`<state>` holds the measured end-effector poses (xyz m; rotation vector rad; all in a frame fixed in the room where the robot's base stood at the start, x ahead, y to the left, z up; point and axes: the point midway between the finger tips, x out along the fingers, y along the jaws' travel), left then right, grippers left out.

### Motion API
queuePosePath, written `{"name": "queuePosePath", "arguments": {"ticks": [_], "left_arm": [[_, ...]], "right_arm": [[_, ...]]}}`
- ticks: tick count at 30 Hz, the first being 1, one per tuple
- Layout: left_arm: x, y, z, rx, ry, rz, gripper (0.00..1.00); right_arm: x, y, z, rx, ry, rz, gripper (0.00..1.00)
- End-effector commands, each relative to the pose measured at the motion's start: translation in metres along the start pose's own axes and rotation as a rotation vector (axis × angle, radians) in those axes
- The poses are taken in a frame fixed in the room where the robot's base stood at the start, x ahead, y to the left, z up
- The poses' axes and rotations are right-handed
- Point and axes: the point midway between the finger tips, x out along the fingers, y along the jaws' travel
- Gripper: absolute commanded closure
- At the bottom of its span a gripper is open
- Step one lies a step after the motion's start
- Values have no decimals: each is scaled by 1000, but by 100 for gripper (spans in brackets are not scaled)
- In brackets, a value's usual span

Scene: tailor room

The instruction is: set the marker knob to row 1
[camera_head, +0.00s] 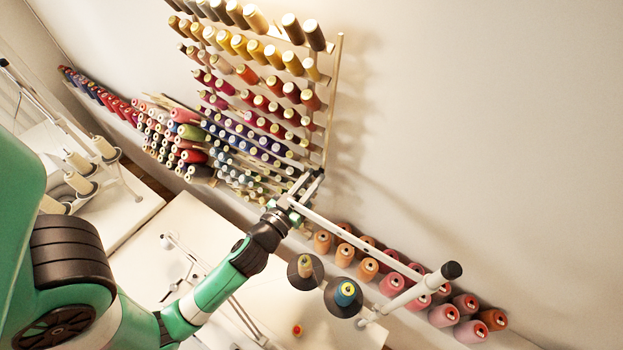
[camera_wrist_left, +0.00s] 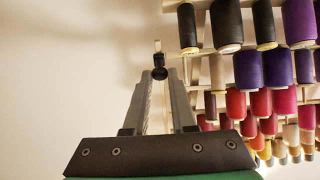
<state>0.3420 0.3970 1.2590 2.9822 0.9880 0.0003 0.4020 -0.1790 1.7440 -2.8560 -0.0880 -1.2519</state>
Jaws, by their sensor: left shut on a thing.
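The marker knob (camera_wrist_left: 159,73) is a small dark round knob with a short pale-tipped piece above it. In the left wrist view it sits between the tips of my left gripper (camera_wrist_left: 160,78), which is shut on it. In the head view my left gripper (camera_head: 310,184) is at the lower right edge of the thread rack (camera_head: 333,105), beside its side post. The knob cannot be made out there, and I cannot tell which row it is level with. My right gripper is not in view.
Rows of coloured spools (camera_head: 270,105) fill the rack left of my gripper. A pale bar with a black end (camera_head: 451,270) and two spools on dark discs (camera_head: 343,297) are to the lower right. More cones (camera_head: 391,284) line the wall. The wall right of the rack is clear.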

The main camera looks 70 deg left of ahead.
Motion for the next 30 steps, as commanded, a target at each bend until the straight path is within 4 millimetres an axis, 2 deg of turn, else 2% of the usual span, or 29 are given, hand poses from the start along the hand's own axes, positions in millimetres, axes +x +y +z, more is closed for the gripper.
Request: {"name": "queuePosePath", "arguments": {"ticks": [12, 21, 30], "left_arm": [[0, 0, -2, 0, 1, 0, 100], [4, 0, -46, -1, 1, 0, 100], [4, 0, -44, 0, 1, 0, 100]], "right_arm": [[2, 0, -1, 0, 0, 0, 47], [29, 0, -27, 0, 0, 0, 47], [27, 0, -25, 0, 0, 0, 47]]}}
